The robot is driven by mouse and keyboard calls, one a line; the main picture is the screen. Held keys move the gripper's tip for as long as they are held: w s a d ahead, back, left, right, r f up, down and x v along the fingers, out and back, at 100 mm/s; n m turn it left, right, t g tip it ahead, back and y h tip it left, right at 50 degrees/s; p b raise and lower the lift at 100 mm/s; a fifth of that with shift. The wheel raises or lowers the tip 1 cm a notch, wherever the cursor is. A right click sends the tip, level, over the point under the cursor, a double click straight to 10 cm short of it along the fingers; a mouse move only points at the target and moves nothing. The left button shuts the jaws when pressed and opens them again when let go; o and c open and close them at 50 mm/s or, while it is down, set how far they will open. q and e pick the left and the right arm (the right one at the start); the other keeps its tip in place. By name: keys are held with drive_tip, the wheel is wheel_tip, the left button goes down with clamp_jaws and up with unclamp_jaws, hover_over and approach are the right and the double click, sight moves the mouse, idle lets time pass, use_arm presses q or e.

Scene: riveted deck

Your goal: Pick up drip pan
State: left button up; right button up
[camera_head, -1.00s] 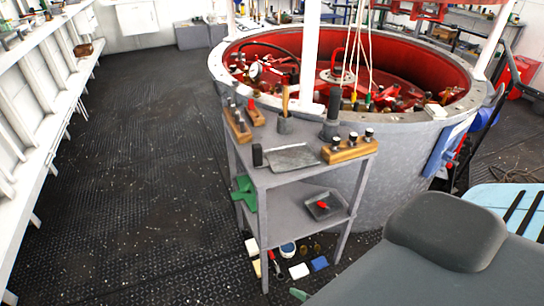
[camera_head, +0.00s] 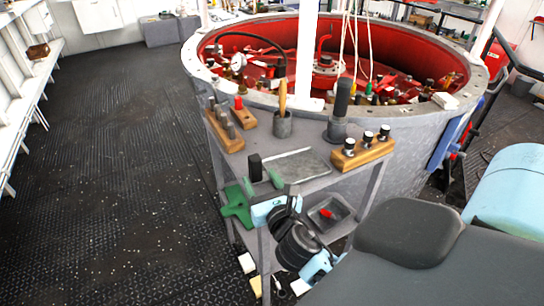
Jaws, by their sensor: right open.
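A flat, shallow grey pan (camera_head: 297,166) that looks like the drip pan lies on the top shelf of the grey cart (camera_head: 232,165). It looks empty, and its near left part is close behind my right gripper. A smaller grey tray (camera_head: 345,208) with a red item (camera_head: 327,213) in it sits on the lower shelf. My right gripper (camera_head: 263,184) is open and empty at the cart's front edge, in front of the pan; I cannot tell whether it touches. My left gripper is not in view.
A black block (camera_head: 255,167) stands just left of the pan. Wooden blocks with knobs (camera_head: 362,153), a dark cylinder (camera_head: 340,112) and a cup with a wooden handle (camera_head: 283,124) crowd the top shelf. Floor on the left is clear.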

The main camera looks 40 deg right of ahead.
sight(257, 168)
drive_tip(key=shift+s+a+r, duration=0.1)
drive_tip(key=shift+s, duration=0.1)
drive_tip(key=shift+w, duration=0.25)
drive_tip(key=shift+x, duration=1.05)
drive_tip(key=shift+w+d+r, duration=0.15)
drive_tip(key=shift+w+d, duration=0.1)
drive_tip(key=x, duration=0.3)
drive_tip(key=shift+w+d+r+p, duration=0.2)
drive_tip(key=shift+d+p, duration=0.05)
drive_tip(key=shift+p, duration=0.05)
drive_tip(key=shift+w+d, duration=0.15)
drive_tip(key=shift+w, duration=0.3)
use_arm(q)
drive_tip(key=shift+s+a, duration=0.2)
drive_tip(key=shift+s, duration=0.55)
